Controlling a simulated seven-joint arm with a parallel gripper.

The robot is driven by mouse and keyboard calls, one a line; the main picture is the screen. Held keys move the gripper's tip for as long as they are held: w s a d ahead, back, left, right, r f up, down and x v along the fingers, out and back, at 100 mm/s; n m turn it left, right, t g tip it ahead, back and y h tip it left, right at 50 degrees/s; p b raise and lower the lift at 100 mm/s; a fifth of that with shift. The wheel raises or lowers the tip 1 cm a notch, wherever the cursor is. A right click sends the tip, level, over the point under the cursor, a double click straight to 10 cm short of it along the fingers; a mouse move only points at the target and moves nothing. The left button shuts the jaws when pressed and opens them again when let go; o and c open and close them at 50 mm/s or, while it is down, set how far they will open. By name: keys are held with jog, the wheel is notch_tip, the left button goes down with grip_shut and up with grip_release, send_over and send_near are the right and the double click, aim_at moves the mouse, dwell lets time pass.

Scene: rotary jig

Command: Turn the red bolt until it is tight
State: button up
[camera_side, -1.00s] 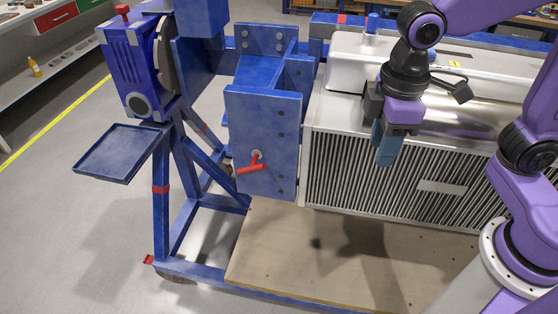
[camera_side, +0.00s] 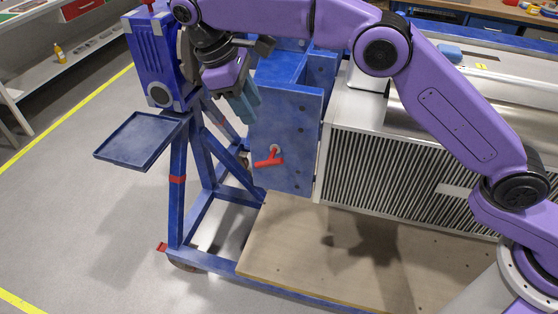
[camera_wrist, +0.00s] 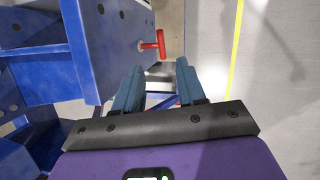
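The red bolt (camera_side: 269,160) has a T-shaped handle and sticks out of the front face of the blue upright block (camera_side: 290,120). Its crossbar looks roughly level, slightly tilted, in the side view. My gripper (camera_side: 245,112) is above and left of the bolt, near the block's left edge, apart from the bolt. In the wrist view the red bolt (camera_wrist: 160,44) shows beyond the gap between my two teal fingers (camera_wrist: 157,72). The fingers are apart with nothing between them. How deep the bolt sits in the block cannot be seen.
A blue tray (camera_side: 110,160) on the jig frame stands at the left. A blue housing (camera_side: 150,60) is close left of my gripper. The ribbed metal unit (camera_side: 400,180) is right of the block. A wooden board (camera_side: 300,230) lies below. Floor space in front is clear.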

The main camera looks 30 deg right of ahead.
aim_at(278, 159)
jog(key=shift+w+a+f+m+g+h, duration=0.2)
jog(key=shift+w+f, duration=0.1)
jog(key=shift+f, duration=0.2)
jog(key=shift+w+a+f+m+g+h, duration=0.1)
jog(key=shift+w+a+f, duration=0.15)
jog(key=shift+f, duration=0.2)
jog(key=shift+d, duration=0.1)
jog(key=x, duration=1.7)
jog(key=shift+f, duration=0.15)
jog(key=shift+c, duration=0.3)
grip_shut()
